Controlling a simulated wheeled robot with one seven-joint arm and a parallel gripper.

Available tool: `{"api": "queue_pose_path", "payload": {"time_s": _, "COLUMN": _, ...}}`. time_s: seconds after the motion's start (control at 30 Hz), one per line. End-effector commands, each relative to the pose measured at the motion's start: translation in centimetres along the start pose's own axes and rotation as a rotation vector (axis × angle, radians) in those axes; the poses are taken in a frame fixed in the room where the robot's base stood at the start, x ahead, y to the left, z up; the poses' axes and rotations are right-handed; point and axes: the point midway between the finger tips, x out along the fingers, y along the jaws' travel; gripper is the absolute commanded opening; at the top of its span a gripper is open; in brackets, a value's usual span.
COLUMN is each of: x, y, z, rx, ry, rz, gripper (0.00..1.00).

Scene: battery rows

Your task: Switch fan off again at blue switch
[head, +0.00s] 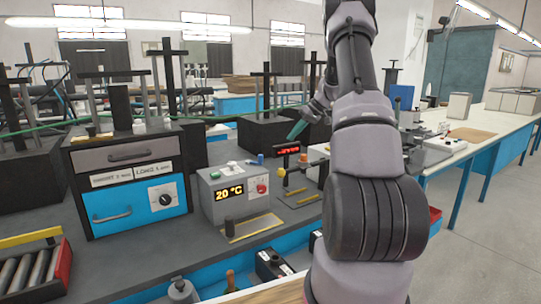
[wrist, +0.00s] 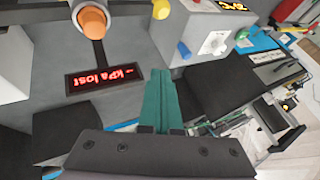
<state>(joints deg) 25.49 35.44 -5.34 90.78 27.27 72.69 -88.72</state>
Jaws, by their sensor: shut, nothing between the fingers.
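The blue switch (head: 260,159) is a small blue peg at the back right of the top of a grey control box (head: 232,203). The same blue peg shows in the wrist view (wrist: 184,50) beside the grey box's edge. My gripper (head: 294,133) has teal fingers, pressed together and empty. In the head view it hangs above and to the right of the blue switch, apart from it. In the wrist view the fingertips (wrist: 158,74) lie just left of and below the blue peg. I cannot make out a fan.
A red-lit display (head: 287,150) stands right of the box, near a yellow knob (head: 281,172). The wrist view shows an orange knob (wrist: 93,21) by that display. The box front has a 20 °C readout and red dial (head: 262,187). A drawer unit (head: 128,180) stands left.

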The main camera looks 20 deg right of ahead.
Motion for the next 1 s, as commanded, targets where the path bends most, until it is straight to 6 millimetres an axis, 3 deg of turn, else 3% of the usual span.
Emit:
{"api": "queue_pose_path", "payload": {"time_s": 0.37, "x": 0.2, "y": 0.3, "z": 0.0, "rx": -0.004, "ry": 0.002, "rz": -0.002, "gripper": 0.0}}
{"api": "queue_pose_path", "payload": {"time_s": 0.53, "x": 1.3, "y": 0.3, "z": 0.0, "rx": -0.004, "ry": 0.0, "rz": -0.003, "gripper": 0.0}}
{"api": "queue_pose_path", "payload": {"time_s": 1.0, "x": 10.7, "y": 0.2, "z": 0.1, "rx": -0.004, "ry": -0.002, "rz": -0.003, "gripper": 0.0}}
